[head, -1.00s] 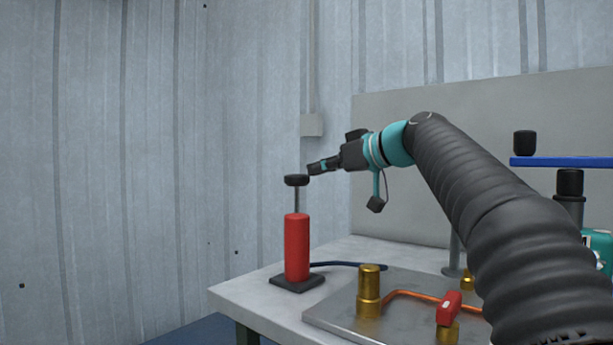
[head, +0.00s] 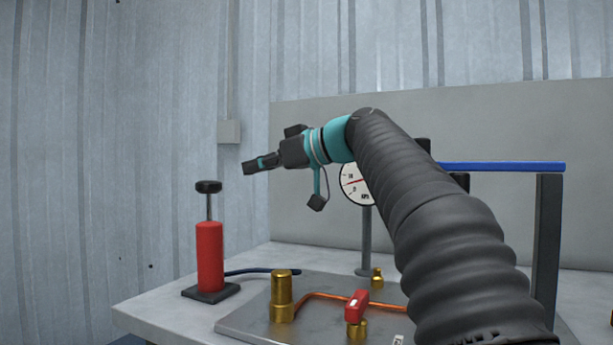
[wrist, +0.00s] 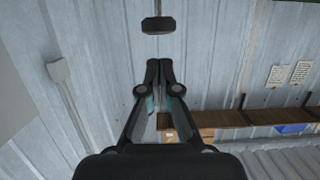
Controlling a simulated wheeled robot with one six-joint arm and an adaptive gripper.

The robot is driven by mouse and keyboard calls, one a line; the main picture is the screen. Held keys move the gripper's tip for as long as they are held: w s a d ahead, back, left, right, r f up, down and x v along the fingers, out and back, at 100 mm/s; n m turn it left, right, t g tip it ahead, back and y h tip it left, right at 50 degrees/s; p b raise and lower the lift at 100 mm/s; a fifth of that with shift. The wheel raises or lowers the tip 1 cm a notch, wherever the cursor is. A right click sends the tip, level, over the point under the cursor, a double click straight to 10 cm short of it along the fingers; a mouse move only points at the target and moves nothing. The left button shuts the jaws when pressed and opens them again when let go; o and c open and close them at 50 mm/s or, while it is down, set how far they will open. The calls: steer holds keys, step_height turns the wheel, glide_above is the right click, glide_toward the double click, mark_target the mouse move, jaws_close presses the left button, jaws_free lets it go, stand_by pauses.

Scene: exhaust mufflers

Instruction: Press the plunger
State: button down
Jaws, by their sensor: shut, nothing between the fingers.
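The plunger has a black round knob (head: 208,187) on a thin metal rod. The rod stands raised out of a red upright cylinder (head: 210,256) on a black square base. My gripper (head: 246,167) is shut and empty. In the head view it appears to the right of the knob and slightly higher, apart from it. In the wrist view the knob (wrist: 158,24) shows just past the closed fingertips (wrist: 159,62), with a gap between them.
A dark blue hose (head: 262,272) runs from the cylinder. On the table, a metal plate (head: 250,322) carries brass fittings (head: 282,295), a copper pipe and a red valve handle (head: 356,305). A dial gauge (head: 355,184) stands behind, partly hidden by my arm.

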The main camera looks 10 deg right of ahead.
stand_by(0.4)
steer(key=r+p, duration=0.2)
steer(key=r, duration=0.1)
steer(key=r+p, duration=0.1)
steer(key=r, duration=0.1)
steer(key=shift+w+r+p, duration=0.2)
steer(key=shift+w+p, duration=0.05)
steer(key=shift+p, duration=0.05)
steer(key=shift+a, duration=0.15)
steer(key=p, duration=0.1)
glide_above(217, 182)
step_height(217, 182, down, 2)
steer(key=shift+f, duration=0.15)
steer(key=shift+w+a+f+b, duration=0.1)
steer(key=shift+f+b, duration=0.1)
steer(key=shift+f, duration=0.4)
steer(key=shift+w+a+f+b, duration=0.1)
steer(key=shift+f+b, duration=0.05)
steer(key=shift+f, duration=1.35)
